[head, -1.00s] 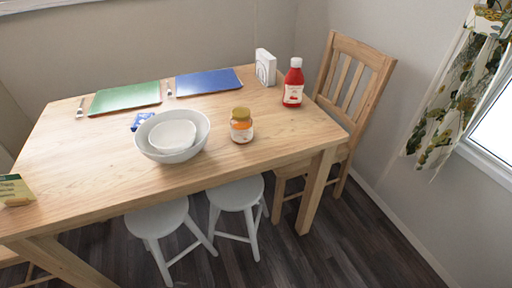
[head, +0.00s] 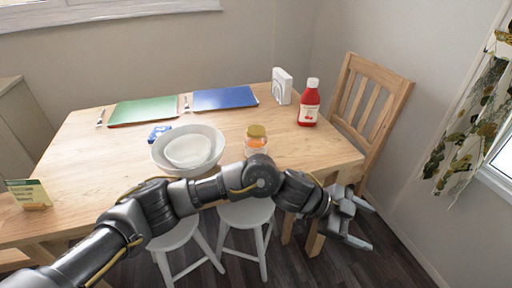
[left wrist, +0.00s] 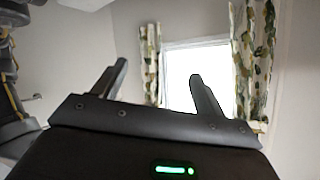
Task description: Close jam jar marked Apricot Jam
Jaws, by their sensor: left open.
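The apricot jam jar (head: 256,143) stands upright on the wooden table, right of the white bowls. It is an orange jar with a gold-brown lid seated on top or resting there; I cannot tell how tight it is. Its label is too small to read. My left arm reaches across the front of the table, and its gripper (head: 362,222) is open and empty beyond the table's right front corner, well right of the jar and lower. The left wrist view shows its two spread fingers (left wrist: 155,88) with nothing between them. My right gripper is not in view.
White nested bowls (head: 160,150) stand left of the jar. A red ketchup bottle (head: 309,105) and a white napkin holder (head: 282,86) stand behind it to the right. A wooden chair (head: 372,100) is at the right end; white stools (head: 246,213) stand under the front edge.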

